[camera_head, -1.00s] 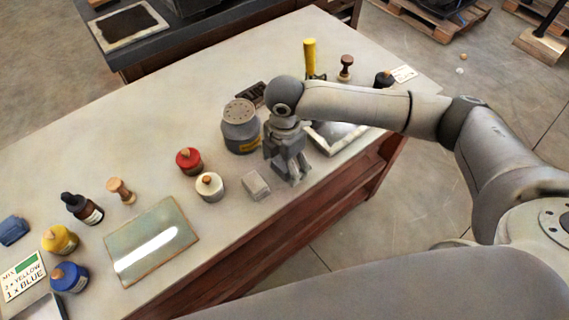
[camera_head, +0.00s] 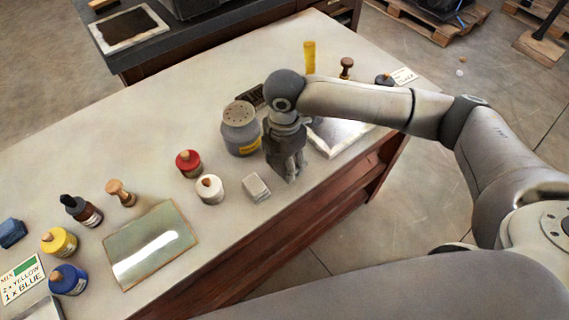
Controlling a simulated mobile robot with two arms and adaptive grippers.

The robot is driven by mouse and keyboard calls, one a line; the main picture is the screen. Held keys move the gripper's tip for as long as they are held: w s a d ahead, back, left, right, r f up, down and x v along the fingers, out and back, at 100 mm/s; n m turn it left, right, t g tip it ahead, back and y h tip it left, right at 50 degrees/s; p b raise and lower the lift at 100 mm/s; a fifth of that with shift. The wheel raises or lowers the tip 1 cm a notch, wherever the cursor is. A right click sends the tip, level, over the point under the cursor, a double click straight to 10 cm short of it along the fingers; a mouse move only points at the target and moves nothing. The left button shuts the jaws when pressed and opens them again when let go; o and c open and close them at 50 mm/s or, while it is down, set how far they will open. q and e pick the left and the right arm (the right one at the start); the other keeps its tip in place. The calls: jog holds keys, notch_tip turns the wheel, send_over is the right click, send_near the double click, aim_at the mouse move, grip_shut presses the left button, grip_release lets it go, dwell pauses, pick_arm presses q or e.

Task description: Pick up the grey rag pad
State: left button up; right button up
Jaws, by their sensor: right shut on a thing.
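My right gripper (camera_head: 289,172) points down at the front edge of the table, beside the dark grey jar. It is shut on a grey thing, which I take to be the grey rag pad; the fingers hide nearly all of it. A separate pale grey block (camera_head: 256,188) lies on the table just left of the fingers, apart from them. My left gripper is not in view.
A dark grey jar (camera_head: 240,130) stands close behind the gripper. White (camera_head: 209,190) and red (camera_head: 189,163) pots stand to the left. A shiny tray (camera_head: 338,136) lies right of the gripper, partly under my arm. A glass plate (camera_head: 150,245) lies front left.

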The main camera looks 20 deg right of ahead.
jog(key=s+d+r, duration=0.7)
jog(key=s+r, duration=0.4)
jog(key=shift+s+d+r, duration=0.15)
jog(key=shift+s+d, duration=0.15)
jog(key=shift+s, duration=0.1)
